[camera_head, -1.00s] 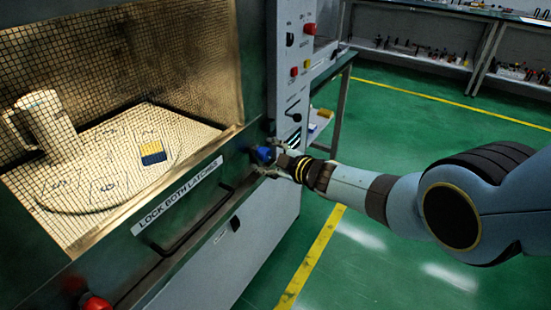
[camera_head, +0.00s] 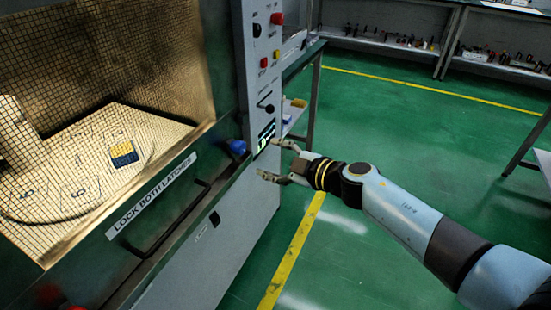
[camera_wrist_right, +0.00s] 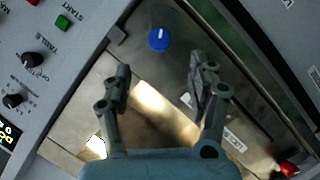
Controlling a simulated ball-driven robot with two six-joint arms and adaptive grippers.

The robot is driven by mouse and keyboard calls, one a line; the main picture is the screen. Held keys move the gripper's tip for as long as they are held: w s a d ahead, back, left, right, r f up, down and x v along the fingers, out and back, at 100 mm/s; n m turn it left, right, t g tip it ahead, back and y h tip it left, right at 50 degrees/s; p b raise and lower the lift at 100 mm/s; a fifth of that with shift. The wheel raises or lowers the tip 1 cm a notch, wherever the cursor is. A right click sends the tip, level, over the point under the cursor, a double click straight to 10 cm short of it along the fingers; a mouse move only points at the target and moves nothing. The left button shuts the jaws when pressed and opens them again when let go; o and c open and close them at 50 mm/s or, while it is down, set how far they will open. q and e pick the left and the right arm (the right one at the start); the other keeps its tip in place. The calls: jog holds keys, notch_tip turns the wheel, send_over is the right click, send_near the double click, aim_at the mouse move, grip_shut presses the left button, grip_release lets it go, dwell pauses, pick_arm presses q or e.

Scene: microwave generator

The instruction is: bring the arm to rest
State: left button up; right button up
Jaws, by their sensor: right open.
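My right gripper (camera_head: 268,160) is open and empty in the head view, just right of the microwave generator's front. The blue latch knob (camera_head: 237,147) on the door's right edge is apart from the fingers. In the right wrist view the blue knob (camera_wrist_right: 159,39) shows beyond the open fingers of my right gripper (camera_wrist_right: 158,80), with nothing between them. The right arm reaches in from the lower right. My left gripper is not in view.
The door has a mesh window (camera_head: 100,60), a "LOCK BOTH LATCHES" label (camera_head: 151,196) and a black handle bar (camera_head: 170,236). A control panel (camera_head: 262,75) stands right of the door. Green floor (camera_head: 400,140) lies open to the right. Benches stand at the back.

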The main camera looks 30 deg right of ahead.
jog(key=shift+s, duration=0.1)
dwell(0.4)
jog(key=s+d+f+m+g+h+b, duration=0.2)
jog(key=s+f+m+b, duration=0.2)
jog(key=s+f, duration=0.9)
jog(key=s+d+f+m+g+h+b, duration=0.2)
jog(key=s+f+m+b, duration=0.2)
jog(key=s+f, duration=0.9)
jog(key=s+d+f+m+g+h+b, duration=0.1)
jog(key=s+f+g, duration=0.3)
jog(key=s+f, duration=0.5)
jog(key=s+d+f+m+g+h+b, duration=0.1)
jog(key=s+f+m+g, duration=0.3)
jog(key=s+f, duration=0.5)
jog(key=s+d+g, duration=0.1)
jog(key=s, duration=0.7)
jog(key=shift+s+d+f, duration=0.15)
jog(key=shift+d+f, duration=0.05)
jog(key=shift+f, duration=0.15)
jog(key=shift+c, duration=0.2)
